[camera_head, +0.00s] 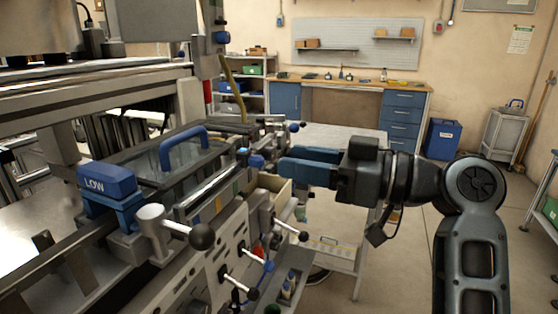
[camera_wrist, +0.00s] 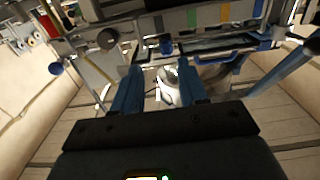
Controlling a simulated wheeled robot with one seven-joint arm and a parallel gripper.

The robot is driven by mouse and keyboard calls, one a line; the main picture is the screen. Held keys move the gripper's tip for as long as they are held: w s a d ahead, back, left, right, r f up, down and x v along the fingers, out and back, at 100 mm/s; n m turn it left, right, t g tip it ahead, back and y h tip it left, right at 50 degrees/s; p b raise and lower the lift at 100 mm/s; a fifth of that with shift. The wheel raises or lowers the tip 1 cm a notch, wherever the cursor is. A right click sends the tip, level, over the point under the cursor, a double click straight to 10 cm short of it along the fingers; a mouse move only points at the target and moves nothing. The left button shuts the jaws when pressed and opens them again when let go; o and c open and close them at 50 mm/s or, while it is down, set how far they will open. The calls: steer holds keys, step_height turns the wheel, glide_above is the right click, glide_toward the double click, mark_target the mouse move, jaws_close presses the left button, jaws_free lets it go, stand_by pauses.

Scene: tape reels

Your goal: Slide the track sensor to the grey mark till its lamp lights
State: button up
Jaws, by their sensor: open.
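My gripper (camera_head: 282,163) is at the machine's front rail, its two blue fingers pointing left. In the wrist view the fingers (camera_wrist: 160,74) are apart with nothing clearly held between them. A small blue part (camera_head: 256,161) sits on the rail just beyond the fingertips; it may be the track sensor. A small blue part (camera_wrist: 166,45) also shows ahead of the finger gap. Coloured marks line the rail, with green (camera_wrist: 192,18) and orange (camera_wrist: 224,12) ones clear in the wrist view. I cannot pick out the grey mark or a lit lamp for sure.
A blue block marked LOW (camera_head: 106,180) and a blue handle (camera_head: 185,146) stand on the machine at left. Black-knobbed levers (camera_head: 202,236) stick out from its front. A grey table (camera_head: 345,138) stands behind my gripper. The floor at right is open.

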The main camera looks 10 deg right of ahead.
mark_target(263, 158)
steer(key=shift+v, duration=1.25)
steer(key=shift+w+r, duration=0.1)
steer(key=shift+r, duration=0.05)
steer(key=a, duration=0.1)
steer(key=a+b, duration=0.1)
steer(key=shift+w+a, duration=0.25)
steer(key=shift+a, duration=0.1)
steer(key=shift+p+x, duration=0.6)
steer(key=shift+x, duration=2.8)
jaws_close()
